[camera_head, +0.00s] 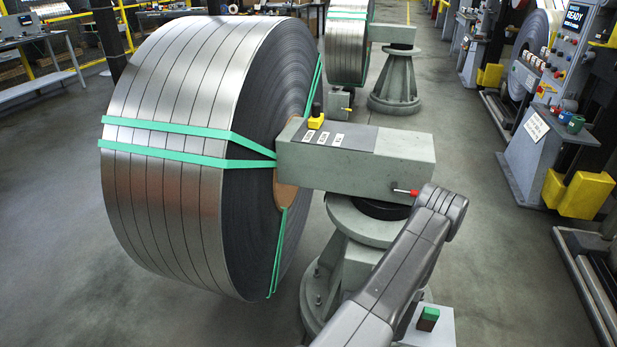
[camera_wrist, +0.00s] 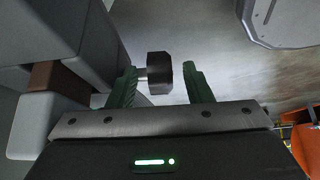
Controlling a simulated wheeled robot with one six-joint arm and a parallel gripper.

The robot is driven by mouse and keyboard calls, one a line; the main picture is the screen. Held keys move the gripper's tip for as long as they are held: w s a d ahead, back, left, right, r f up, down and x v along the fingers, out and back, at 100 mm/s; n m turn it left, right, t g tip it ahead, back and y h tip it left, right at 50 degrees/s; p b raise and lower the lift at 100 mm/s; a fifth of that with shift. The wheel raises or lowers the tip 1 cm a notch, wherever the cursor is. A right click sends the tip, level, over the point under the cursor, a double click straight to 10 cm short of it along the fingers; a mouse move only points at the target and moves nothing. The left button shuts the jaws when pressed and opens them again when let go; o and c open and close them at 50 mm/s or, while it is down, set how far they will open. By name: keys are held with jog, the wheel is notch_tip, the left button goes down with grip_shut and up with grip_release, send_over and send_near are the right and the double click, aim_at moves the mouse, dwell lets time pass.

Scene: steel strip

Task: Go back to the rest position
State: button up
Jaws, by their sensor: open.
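My gripper (camera_wrist: 162,78) shows in the wrist view with its two green fingers apart. A black, many-sided knob (camera_wrist: 159,73) on a short metal stem shows between the fingers. I cannot tell whether either finger touches it. In the head view my grey arm reaches up from the lower edge to an elbow beside the red-tipped lever (camera_head: 405,191). The gripper itself is hidden there.
A big steel coil (camera_head: 180,75) with green straps fills the left, on a grey arm block (camera_head: 400,155). A green-and-brown piece (camera_head: 428,318) sits on a pale box. A machine panel (camera_head: 545,140) stands right. Open floor (camera_head: 480,210) lies between.

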jog(key=shift+x, duration=0.85)
jog(key=p+v, duration=0.1)
jog(key=v, duration=1.3)
jog(key=b+x, duration=0.1)
jog(key=x, duration=1.3)
jog(key=shift+a, duration=0.1)
jog(key=shift+h+b, duration=0.35)
jog(key=shift+h, duration=0.25)
jog(key=shift+w+f+g+h+b, duration=0.1)
jog(key=shift+g+h+b, duration=0.3)
jog(key=shift+b, duration=0.5)
jog(key=shift+h+b, duration=0.4)
jog(key=shift+b, duration=0.4)
jog(key=h+b, duration=0.2)
jog(key=b, duration=0.4)
jog(key=shift+a+g, duration=0.2)
jog(key=shift+g, duration=0.1)
